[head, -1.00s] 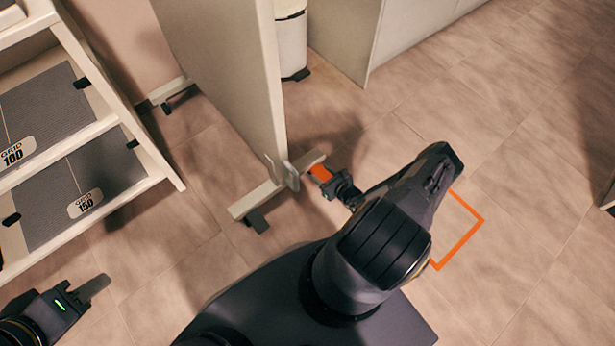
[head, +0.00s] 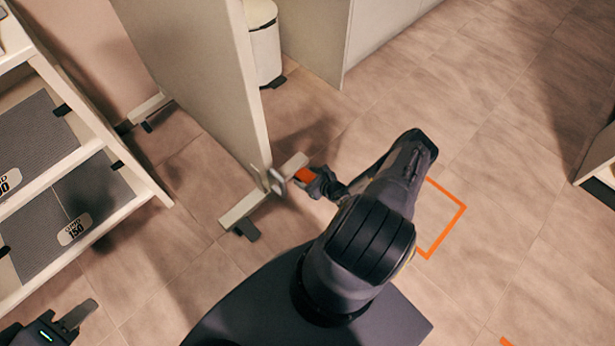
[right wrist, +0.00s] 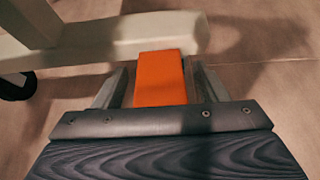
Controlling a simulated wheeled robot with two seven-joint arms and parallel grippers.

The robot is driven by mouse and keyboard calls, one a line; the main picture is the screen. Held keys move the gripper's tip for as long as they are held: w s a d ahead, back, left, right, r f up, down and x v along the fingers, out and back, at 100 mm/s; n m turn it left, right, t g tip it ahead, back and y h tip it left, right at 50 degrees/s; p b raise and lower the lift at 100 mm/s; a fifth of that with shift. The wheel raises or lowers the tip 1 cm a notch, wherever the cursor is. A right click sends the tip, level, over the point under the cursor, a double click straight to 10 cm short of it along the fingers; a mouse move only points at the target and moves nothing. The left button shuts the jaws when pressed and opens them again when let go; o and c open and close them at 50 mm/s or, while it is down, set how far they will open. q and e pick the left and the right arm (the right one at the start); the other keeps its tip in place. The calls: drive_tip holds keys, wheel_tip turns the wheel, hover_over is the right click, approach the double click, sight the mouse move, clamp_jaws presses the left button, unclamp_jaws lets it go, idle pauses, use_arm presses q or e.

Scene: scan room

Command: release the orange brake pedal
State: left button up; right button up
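The orange brake pedal (head: 305,175) is low by the foot of the pale upright panel, beside my right gripper. In the right wrist view the pedal (right wrist: 160,75) shows as an orange block between the two grey fingers of my right gripper (right wrist: 158,90). A narrow gap shows on each side of it, so the fingers look open around it. The pedal's near end is hidden behind the gripper body. Its far end meets the pale foot bar (right wrist: 110,42). My left gripper (head: 78,314) is at the lower left, away from the pedal; its finger opening cannot be made out.
The pale panel (head: 195,75) stands upright on feet with dark casters (head: 246,229). A shelf rack with grey grid plates (head: 90,205) is at the left. A white bin (head: 262,45) is behind the panel. An orange floor marking (head: 445,232) lies right, with clear floor beyond.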

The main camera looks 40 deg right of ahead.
sight(311, 179)
drive_tip(key=p+v, duration=0.3)
drive_tip(key=v, duration=0.5)
drive_tip(key=shift+f, duration=0.1)
idle(0.6)
